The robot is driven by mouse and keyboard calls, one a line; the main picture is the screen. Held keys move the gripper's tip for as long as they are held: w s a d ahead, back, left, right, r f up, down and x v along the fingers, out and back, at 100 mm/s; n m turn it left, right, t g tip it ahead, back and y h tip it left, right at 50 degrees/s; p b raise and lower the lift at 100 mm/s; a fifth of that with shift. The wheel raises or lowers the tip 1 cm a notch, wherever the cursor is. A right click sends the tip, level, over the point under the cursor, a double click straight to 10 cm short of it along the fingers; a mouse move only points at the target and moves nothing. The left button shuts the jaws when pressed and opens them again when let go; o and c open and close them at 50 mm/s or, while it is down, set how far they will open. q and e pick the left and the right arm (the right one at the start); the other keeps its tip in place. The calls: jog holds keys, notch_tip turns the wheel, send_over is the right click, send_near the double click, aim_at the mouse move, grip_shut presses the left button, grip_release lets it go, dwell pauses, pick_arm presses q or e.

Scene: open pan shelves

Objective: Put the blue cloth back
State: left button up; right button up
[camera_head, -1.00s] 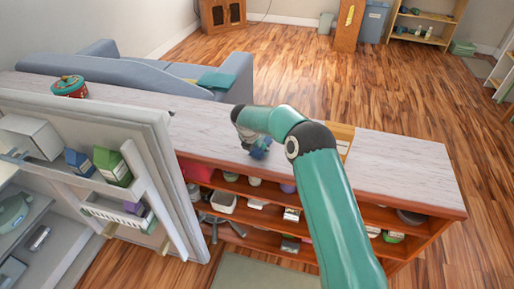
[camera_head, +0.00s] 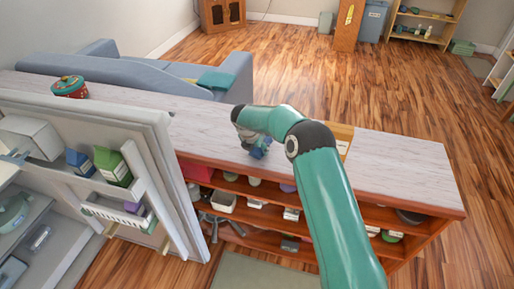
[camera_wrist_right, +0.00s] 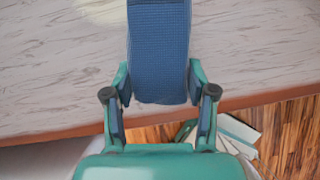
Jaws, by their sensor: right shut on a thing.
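The blue cloth (camera_wrist_right: 160,55) is a textured, folded blue strip. In the right wrist view it runs from the top edge down between the fingers. My right gripper (camera_wrist_right: 159,82) is shut on it, with one finger on each side. I cannot tell whether the cloth touches the counter. My left gripper is not in view.
Open shelves with several items lie under the counter's front edge. An open fridge door (camera_head: 165,150) stands at the left. A red and green tin (camera_head: 70,87) is on the counter's left end. The counter's right part is clear.

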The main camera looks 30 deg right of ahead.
jog(key=shift+f+b, duration=0.4)
jog(key=shift+f, duration=0.3)
dwell(0.6)
jog(key=o, duration=1.5)
jog(key=shift+r, duration=0.2)
jog(key=shift+p+v, duration=2.05)
jog(key=shift+v, duration=1.8)
jog(key=shift+a+r, duration=0.1)
jog(key=v, duration=1.1)
jog(key=shift+s+r, duration=0.15)
jog(key=shift+r, duration=0.15)
